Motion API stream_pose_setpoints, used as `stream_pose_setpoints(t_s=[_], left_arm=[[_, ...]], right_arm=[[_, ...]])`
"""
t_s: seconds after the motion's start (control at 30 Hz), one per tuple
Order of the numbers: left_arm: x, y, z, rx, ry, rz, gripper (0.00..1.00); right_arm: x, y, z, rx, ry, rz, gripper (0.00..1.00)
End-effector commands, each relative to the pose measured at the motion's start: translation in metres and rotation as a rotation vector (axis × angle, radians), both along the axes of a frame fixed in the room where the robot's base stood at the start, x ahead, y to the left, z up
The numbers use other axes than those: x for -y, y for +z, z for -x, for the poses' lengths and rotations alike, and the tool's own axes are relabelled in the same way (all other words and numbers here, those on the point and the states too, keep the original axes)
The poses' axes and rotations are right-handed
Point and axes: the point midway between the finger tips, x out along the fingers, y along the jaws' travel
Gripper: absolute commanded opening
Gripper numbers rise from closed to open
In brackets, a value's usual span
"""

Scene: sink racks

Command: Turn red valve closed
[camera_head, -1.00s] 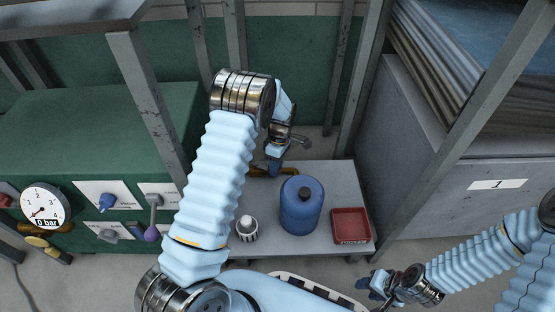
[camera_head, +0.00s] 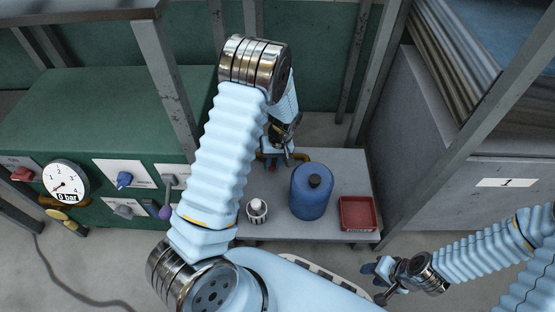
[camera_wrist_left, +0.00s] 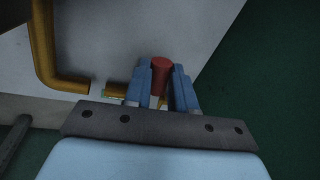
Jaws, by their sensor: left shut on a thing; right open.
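The red valve (camera_wrist_left: 160,76) is a small red handle, seen in the left wrist view between the blue fingers of my left gripper (camera_wrist_left: 162,82). The fingers are shut on it from both sides. In the head view my left gripper (camera_head: 272,157) reaches down to the yellow pipe (camera_head: 302,155) at the back of the grey table, and the handle is mostly hidden. The pipe also shows in the left wrist view (camera_wrist_left: 44,55). My right gripper (camera_head: 374,281) is open and empty at the lower right, away from the table.
A green cabinet at left carries a gauge (camera_head: 66,182) reading 0 bar and several switches. Grey metal posts (camera_head: 172,85) stand around my left arm.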

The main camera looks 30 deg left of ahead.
Motion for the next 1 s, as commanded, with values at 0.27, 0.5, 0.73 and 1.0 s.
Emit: stream_pose_setpoints(t_s=[0.27,0.5,0.73,1.0], left_arm=[[-0.010,0.001,0.007,0.001,-0.150,-0.001,0.00],[-0.014,0.000,0.009,0.001,-0.210,0.000,0.00],[-0.015,0.000,0.009,0.002,-0.224,-0.001,0.00],[-0.016,0.000,0.009,0.001,-0.224,-0.002,0.28]], right_arm=[[0.000,0.000,0.000,0.000,0.000,0.000,0.43],[0.000,0.000,0.000,0.000,0.000,0.000,0.43],[0.000,0.000,0.000,0.000,0.000,0.000,0.43],[0.000,0.000,0.000,0.000,0.000,0.000,0.43]])
